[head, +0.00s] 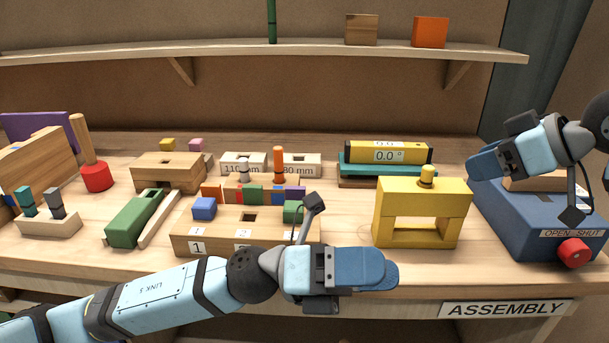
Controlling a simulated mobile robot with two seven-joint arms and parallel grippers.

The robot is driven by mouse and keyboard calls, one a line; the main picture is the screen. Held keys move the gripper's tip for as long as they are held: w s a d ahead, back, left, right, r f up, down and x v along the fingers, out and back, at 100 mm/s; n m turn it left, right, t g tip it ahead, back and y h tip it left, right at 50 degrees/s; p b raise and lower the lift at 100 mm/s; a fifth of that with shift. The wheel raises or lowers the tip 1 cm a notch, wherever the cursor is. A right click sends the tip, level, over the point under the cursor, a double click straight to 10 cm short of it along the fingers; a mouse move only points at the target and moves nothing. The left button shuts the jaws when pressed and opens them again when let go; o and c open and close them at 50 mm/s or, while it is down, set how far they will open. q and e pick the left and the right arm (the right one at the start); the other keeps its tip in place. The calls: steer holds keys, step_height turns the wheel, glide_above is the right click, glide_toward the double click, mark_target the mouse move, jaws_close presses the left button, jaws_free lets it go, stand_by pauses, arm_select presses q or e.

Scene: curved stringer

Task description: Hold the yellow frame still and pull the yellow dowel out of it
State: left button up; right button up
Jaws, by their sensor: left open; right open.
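The yellow frame (387,212) stands upright on the bench right of the middle, with a rectangular opening through its lower part. The yellow dowel (427,175) sits upright in the frame's top, and only its head shows. My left gripper (392,272) is in front of the bench edge, lower left of the frame, pointing right. It is open and apart from the frame. My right gripper (474,166) is open, to the right of the dowel and above the blue box, pointing left. It touches neither frame nor dowel.
A blue box (520,217) with a red knob (573,252) stands right of the frame. A yellow level (388,152) on a teal block lies behind it. A numbered wooden block (222,241) is to the left. A shelf (270,57) runs above.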

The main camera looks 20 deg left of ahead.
arm_select(q)
steer(key=w+a+f+m+y, duration=0.2)
steer(key=w+a+m+y, duration=0.35)
steer(key=w, duration=0.45)
steer(key=m+t+y, duration=0.2)
steer(key=y, duration=0.1)
glide_toward(378, 204)
steer(key=v, duration=0.4)
steer(key=shift+s+a, duration=0.1)
steer(key=shift+s, duration=0.2)
steer(key=shift+w, duration=0.15)
steer(key=x, duration=1.3)
steer(key=shift+w+f, duration=0.1)
steer(key=shift+w, duration=0.2)
